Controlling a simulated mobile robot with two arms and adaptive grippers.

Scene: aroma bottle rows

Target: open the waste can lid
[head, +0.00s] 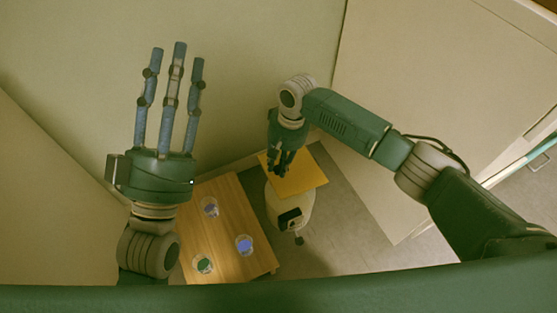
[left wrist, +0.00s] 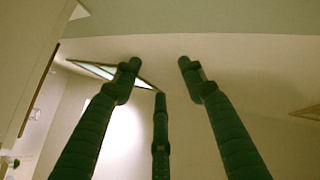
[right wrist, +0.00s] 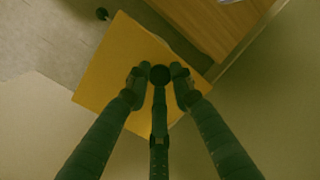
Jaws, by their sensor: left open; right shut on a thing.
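The waste can (head: 283,205) is a pale rounded body on the floor with a dark panel on its front. Its yellow square lid (head: 309,178) lies over its top; I cannot tell whether there is a gap under it. My right gripper (head: 278,168) points down over the lid. In the right wrist view, its fingertips (right wrist: 158,78) are closed around a dark round knob (right wrist: 160,74) on the yellow lid (right wrist: 112,70). My left gripper (head: 177,56) is open and empty, with its fingers spread and pointing up, well away from the can.
A wooden table (head: 226,258) stands left of the can. It bears cups with blue (head: 244,244), green (head: 203,264) and pale violet (head: 210,207) contents. Walls close in behind the table and can. A pale cabinet (head: 430,110) stands on the right. Grey floor (head: 345,235) is free at the can's right.

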